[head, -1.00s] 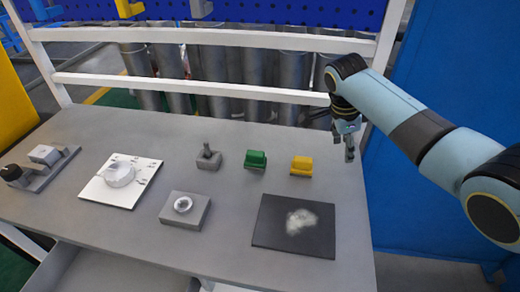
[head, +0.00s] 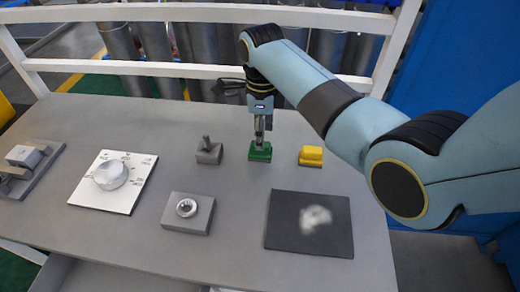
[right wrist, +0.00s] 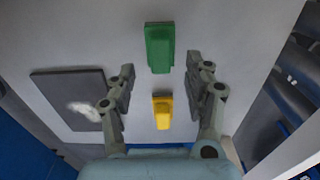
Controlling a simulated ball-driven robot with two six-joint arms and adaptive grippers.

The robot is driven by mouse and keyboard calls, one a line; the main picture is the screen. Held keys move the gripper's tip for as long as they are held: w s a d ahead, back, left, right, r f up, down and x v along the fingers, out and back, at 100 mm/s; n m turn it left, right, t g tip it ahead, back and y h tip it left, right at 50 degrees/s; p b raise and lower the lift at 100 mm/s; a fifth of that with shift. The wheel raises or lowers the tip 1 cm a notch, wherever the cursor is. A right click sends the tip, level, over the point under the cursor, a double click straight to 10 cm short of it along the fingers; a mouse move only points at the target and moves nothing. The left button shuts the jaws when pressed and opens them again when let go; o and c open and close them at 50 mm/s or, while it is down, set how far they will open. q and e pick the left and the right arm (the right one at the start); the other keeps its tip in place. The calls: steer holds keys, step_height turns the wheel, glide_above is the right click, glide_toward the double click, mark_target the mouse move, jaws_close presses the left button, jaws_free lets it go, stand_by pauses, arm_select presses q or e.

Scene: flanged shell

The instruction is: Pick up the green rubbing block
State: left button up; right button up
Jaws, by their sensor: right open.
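The green rubbing block (head: 260,153) sits on the grey table, between a grey block with a peg and the yellow block (head: 311,156). My right gripper (head: 263,136) is over the green block in the head view, fingers pointing down and hiding part of its top. In the right wrist view the right gripper (right wrist: 160,82) is open and empty. There the green block (right wrist: 160,48) lies beyond the fingertips, in line with the gap, and the yellow block (right wrist: 162,112) shows between the fingers. Whether the fingers touch the green block cannot be told. My left gripper is not in view.
A dark mat (head: 308,240) with a whitish powdery patch lies at front right. The grey peg block (head: 208,151) stands left of the green block. A grey block with a metal ring (head: 187,212) and a white plate with a round part (head: 130,192) are further left.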

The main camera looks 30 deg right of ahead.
step_height(320, 180, down, 5)
steer(key=shift+w+a+r, duration=0.1)
jaws_close()
stand_by(0.4)
